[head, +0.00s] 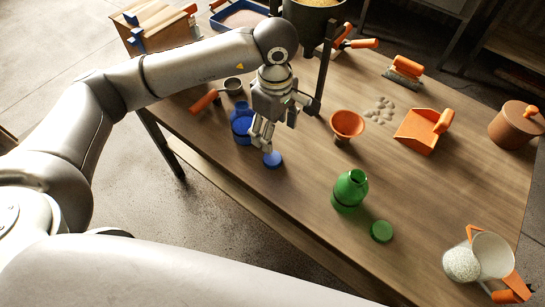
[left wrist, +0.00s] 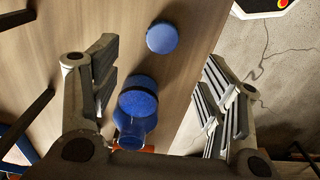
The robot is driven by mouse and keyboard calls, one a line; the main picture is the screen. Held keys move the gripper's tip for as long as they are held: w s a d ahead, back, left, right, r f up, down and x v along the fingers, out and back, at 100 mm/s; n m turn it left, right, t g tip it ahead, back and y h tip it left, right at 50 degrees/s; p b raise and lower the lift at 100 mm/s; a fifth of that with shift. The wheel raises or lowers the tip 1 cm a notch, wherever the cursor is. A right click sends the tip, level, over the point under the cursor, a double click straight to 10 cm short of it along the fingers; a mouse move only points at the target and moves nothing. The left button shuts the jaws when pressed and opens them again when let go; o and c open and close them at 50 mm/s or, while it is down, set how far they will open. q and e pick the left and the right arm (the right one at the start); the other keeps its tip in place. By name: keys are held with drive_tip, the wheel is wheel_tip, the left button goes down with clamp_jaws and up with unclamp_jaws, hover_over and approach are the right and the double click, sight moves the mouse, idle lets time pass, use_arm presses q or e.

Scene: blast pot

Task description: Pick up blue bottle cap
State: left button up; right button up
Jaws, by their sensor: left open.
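The blue bottle cap (head: 273,160) lies flat on the wooden table near its left edge. It shows as a blue disc in the left wrist view (left wrist: 162,37), beyond the fingertips. My left gripper (head: 266,138) points down just above and behind the cap, its fingers apart and empty. Whether a fingertip touches the cap cannot be told. The blue bottle (head: 241,127) stands open just left of the gripper, partly hidden by it; in the left wrist view the bottle (left wrist: 138,103) appears between the fingers. My right gripper is not in view.
A green bottle (head: 350,188) and green cap (head: 381,231) stand to the right. An orange funnel (head: 346,124), an orange dustpan (head: 424,130) and a small pan (head: 233,86) are nearby. A dark upright post (head: 324,70) stands behind the gripper. Bare table lies right of the cap.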

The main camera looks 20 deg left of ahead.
use_arm(q)
hover_over(273, 157)
wheel_tip(273, 157, down, 5)
drive_tip(key=shift+f, duration=0.2)
wheel_tip(273, 157, down, 5)
drive_tip(key=shift+f+p, duration=0.1)
drive_tip(key=shift+p, duration=0.55)
drive_tip(key=c, duration=1)
